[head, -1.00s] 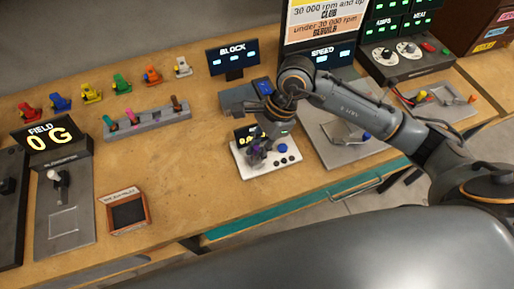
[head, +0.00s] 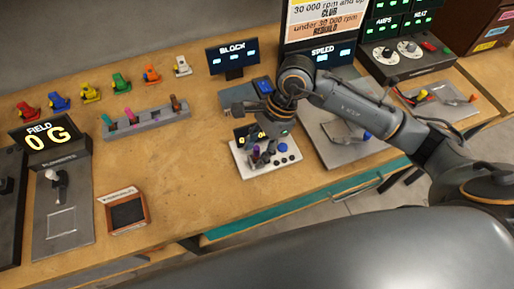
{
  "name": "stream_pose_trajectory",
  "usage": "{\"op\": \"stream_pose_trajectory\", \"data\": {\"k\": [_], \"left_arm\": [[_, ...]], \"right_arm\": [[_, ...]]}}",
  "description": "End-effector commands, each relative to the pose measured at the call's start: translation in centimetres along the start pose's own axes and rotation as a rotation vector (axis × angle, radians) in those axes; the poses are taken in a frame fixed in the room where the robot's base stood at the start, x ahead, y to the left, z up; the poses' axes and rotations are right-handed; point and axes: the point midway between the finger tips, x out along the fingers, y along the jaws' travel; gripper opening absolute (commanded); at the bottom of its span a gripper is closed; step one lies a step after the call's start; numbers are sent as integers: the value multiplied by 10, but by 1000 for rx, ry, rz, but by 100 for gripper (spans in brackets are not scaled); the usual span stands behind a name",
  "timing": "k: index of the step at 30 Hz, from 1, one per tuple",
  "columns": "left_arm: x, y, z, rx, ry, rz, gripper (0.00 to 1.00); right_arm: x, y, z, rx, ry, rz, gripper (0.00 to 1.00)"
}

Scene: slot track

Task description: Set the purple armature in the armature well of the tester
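The white tester (head: 284,164) lies on the bench in the middle of the head view, with a blue knob, several dark knobs and a small display. The small purple armature (head: 256,152) stands at the left part of the tester. My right gripper (head: 264,151) reaches down over the tester; its fingers look spread, close around or beside the armature. The fingers hide the well, so I cannot tell how deep the armature sits. My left gripper is not in view.
A grey rack (head: 147,122) with several coloured pieces lies to the left. The speed station (head: 320,130) stands right of the tester. Bare wood lies between the tray and the tester.

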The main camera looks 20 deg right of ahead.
Motion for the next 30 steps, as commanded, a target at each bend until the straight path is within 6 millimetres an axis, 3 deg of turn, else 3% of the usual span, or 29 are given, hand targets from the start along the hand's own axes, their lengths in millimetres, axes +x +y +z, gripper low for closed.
{"op": "stream_pose_trajectory", "data": {"k": [10, 22, 30], "left_arm": [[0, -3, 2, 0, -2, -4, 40], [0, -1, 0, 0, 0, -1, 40], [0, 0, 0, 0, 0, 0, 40]], "right_arm": [[-11, -1, 0, 0, 0, -2, 44], [-91, -1, 0, -1, 1, -5, 44], [-118, 0, 0, 0, 1, -1, 44]]}}
